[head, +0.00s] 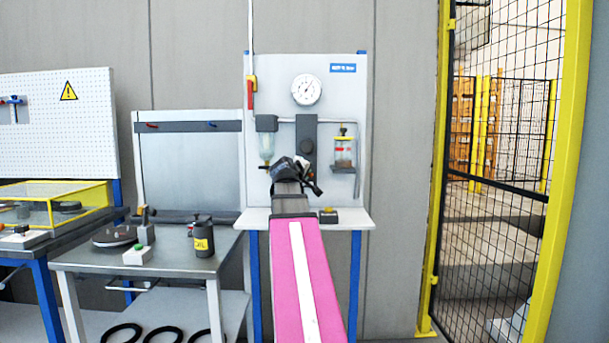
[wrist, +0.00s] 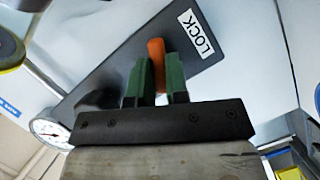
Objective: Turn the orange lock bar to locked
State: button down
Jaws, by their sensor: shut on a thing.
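The orange lock bar (wrist: 156,50) shows in the wrist view between the two green fingers of my gripper (wrist: 156,85), which is shut on it. The bar lies over a dark plate (wrist: 115,65) with a white LOCK label (wrist: 195,33) beside the bar's visible end. The fingers hide the rest of the bar, so I cannot tell its full angle. In the head view my gripper (head: 300,165) is at the lower part of the dark plate (head: 306,132) on the upright panel. The bar is hidden there behind my arm.
A round gauge (head: 306,90) sits above the plate. A filter bowl (head: 266,145) hangs left and a clear jar (head: 343,152) right, both close to my gripper. A shelf (head: 354,217) juts out below. A metal bench (head: 180,252) stands left, a yellow-framed fence (head: 440,190) right.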

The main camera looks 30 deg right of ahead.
jog(key=m+y, duration=0.2)
jog(key=m, duration=0.2)
jog(key=m+t+y, duration=0.1)
jog(key=m+y, duration=0.2)
jog(key=m, duration=0.1)
jog(key=shift+s+d+r+m+t, duration=0.2)
jog(key=shift+m+t, duration=0.1)
jog(key=shift+m, duration=0.1)
jog(key=shift+y, duration=0.3)
dwell(0.4)
jog(key=c, duration=1.1)
grip_release()
jog(key=v, duration=1)
jog(key=shift+s+a, duration=0.2)
jog(key=shift+s, duration=0.15)
